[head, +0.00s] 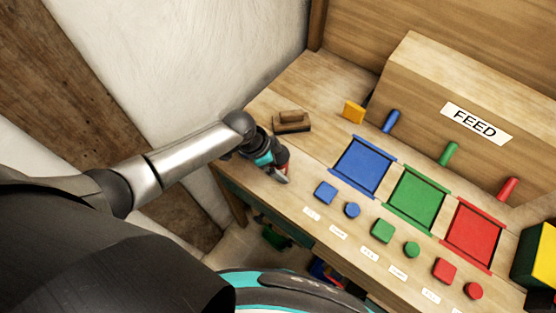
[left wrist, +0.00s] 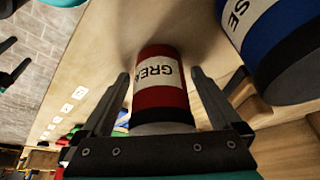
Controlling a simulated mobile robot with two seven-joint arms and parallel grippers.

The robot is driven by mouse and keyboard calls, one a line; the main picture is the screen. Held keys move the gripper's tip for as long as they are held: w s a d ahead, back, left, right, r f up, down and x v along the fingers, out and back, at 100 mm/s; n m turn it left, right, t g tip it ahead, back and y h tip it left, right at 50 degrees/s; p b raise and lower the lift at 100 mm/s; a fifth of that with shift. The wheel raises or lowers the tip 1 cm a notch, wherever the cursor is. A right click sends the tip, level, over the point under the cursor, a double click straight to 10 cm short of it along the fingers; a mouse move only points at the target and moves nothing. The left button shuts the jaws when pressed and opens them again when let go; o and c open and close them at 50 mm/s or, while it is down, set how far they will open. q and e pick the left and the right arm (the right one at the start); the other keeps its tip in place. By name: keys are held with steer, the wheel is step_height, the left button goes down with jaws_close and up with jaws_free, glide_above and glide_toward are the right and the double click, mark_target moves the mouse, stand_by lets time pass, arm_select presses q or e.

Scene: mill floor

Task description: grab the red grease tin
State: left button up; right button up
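The red grease tin (left wrist: 160,73) has a white label reading "GREA" and a dark rim. In the left wrist view it sits between the fingers of my left gripper (left wrist: 160,80), with a narrow gap showing on each side. The gripper is open around the tin.
A blue tin (left wrist: 285,45) with a white label stands close beside the red one. A wooden block with a dark handle (head: 292,121) lies behind. Blue, green and red trays (head: 417,198), with coloured blocks in front, fill the bench to the right, below a FEED box (head: 450,110).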

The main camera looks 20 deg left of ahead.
arm_select(q)
jaws_close()
stand_by(0.6)
steer(key=shift+r, duration=0.1)
